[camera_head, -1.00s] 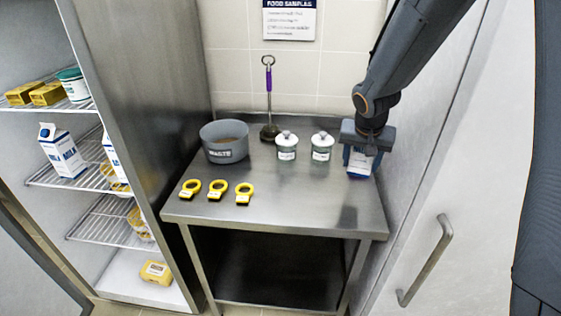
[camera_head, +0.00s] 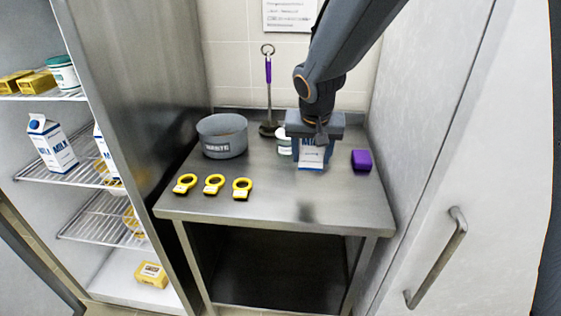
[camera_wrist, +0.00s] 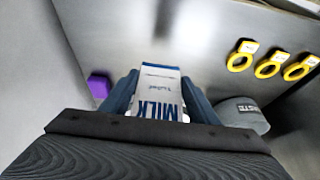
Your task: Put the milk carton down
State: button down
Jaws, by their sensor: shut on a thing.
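The milk carton (camera_head: 311,157) is white with blue lettering. My gripper (camera_head: 314,140) is shut on it, above the right half of the steel table (camera_head: 260,197). In the wrist view the carton (camera_wrist: 158,92) sits between the two blue-grey fingers of my gripper (camera_wrist: 158,97). I cannot tell for sure whether its base touches the tabletop; a dark patch shows on the steel in front of it. My gripper hides the upper part of the carton in the head view.
A purple block (camera_head: 361,160) lies right of the carton. A white-lidded jar (camera_head: 284,143) stands just left, partly hidden. A grey waste tub (camera_head: 222,137), a purple-handled tool (camera_head: 268,90) and yellow rings (camera_head: 214,184) are further left. The front right tabletop is clear.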

jog(key=shift+a+f, duration=0.2)
jog(key=shift+f, duration=0.2)
jog(key=shift+f+b, duration=0.3)
jog(key=shift+f, duration=4.25)
jog(key=shift+f, duration=0.2)
jog(key=c, duration=0.7)
grip_release()
jog(key=shift+r, duration=0.1)
